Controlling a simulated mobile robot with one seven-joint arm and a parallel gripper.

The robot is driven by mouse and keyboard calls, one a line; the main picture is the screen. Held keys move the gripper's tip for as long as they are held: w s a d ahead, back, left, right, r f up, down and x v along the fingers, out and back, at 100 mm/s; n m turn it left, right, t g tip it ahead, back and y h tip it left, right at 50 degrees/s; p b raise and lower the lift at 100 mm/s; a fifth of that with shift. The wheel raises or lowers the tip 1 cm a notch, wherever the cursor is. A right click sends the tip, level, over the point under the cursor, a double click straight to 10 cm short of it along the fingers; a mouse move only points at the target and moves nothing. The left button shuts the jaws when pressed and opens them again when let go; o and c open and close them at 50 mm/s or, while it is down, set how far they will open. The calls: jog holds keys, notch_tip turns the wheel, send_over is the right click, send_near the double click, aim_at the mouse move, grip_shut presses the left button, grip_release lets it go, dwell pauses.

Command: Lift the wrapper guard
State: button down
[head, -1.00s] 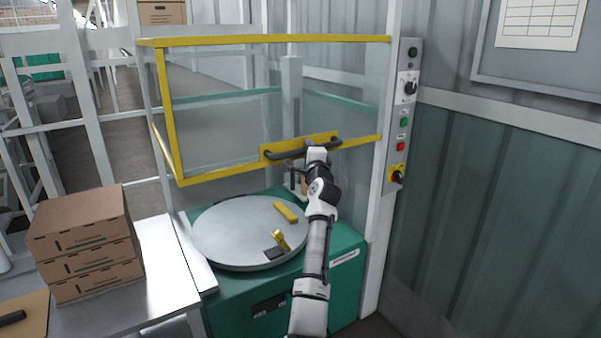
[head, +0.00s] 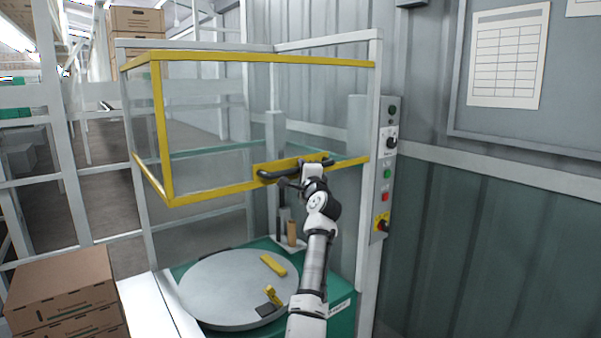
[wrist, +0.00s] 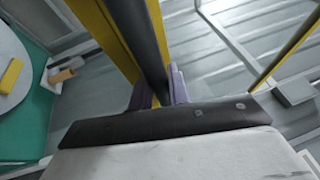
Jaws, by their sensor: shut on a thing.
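The wrapper guard (head: 158,125) is a clear box-like screen with a yellow frame, hanging raised above the round grey turntable (head: 225,285). A black handle (head: 270,176) runs along a yellow plate on its lower front bar. My gripper (head: 301,177) is shut on the right part of this handle, arm reaching up from below. In the wrist view, the purple fingers of my gripper (wrist: 160,92) close on both sides of the dark handle bar (wrist: 138,35), beside the yellow plate (wrist: 103,35). The fingertips are partly hidden.
Yellow pieces (head: 273,265) and a small dark block lie on the turntable. A control panel (head: 386,165) is on the right post, by a corrugated wall. Cardboard boxes (head: 60,285) stand at lower left. A clear gap lies between guard and turntable.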

jog(key=c, duration=1.3)
grip_release()
jog(key=shift+s+f, duration=0.1)
jog(key=b+v, duration=0.4)
jog(key=v, duration=0.9)
jog(key=shift+s+b, duration=0.3)
jog(key=shift+b, duration=0.1)
